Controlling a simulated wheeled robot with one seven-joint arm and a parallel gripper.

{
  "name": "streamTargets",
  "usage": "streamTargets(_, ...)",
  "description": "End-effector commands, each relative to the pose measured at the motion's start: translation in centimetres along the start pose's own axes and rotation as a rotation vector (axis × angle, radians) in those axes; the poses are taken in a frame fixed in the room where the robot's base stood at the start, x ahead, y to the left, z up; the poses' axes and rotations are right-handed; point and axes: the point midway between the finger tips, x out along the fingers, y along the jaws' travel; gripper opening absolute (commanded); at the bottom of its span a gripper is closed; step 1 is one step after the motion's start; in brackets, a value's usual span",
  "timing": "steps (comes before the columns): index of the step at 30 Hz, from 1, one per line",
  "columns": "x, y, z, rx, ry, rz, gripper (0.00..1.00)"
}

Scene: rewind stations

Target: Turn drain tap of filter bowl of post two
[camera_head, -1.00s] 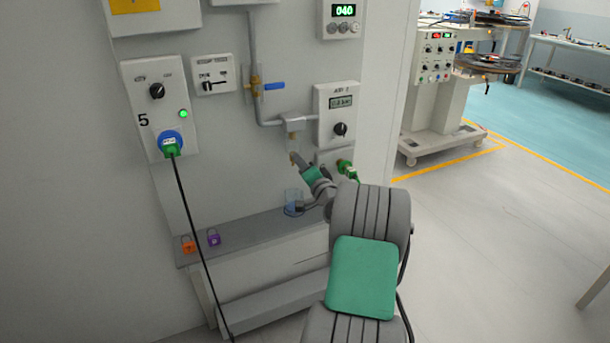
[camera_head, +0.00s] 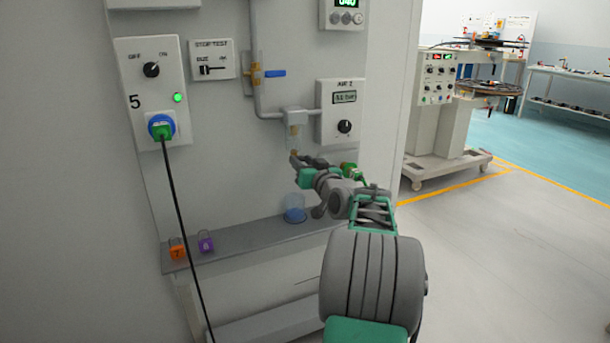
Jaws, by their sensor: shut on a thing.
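The filter bowl (camera_head: 293,132) hangs under the pipe block, left of the box marked AIR 2 (camera_head: 340,110). Its small brass drain tap (camera_head: 294,152) shows at the bottom of the bowl. My gripper (camera_head: 295,159) reaches in from the lower right, its fingertips at the tap. The jaws are shut on the tap, and the fingers partly hide it. The tap's exact angle is too small to tell.
A clear blue cup (camera_head: 295,210) stands on the grey shelf (camera_head: 250,238) below the bowl. Orange (camera_head: 177,250) and purple (camera_head: 206,242) padlocks sit at its left. A blue-handled valve (camera_head: 274,73) is above. A black cable (camera_head: 180,215) hangs left.

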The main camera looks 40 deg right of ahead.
Motion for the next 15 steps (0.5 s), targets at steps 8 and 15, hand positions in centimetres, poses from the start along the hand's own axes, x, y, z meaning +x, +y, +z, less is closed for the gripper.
streamTargets(8,0.01,-0.03,1.29,-0.118,-0.017,-0.004,0.00)
streamTargets(15,0.02,0.02,1.12,-0.157,-0.019,-0.003,0.00)
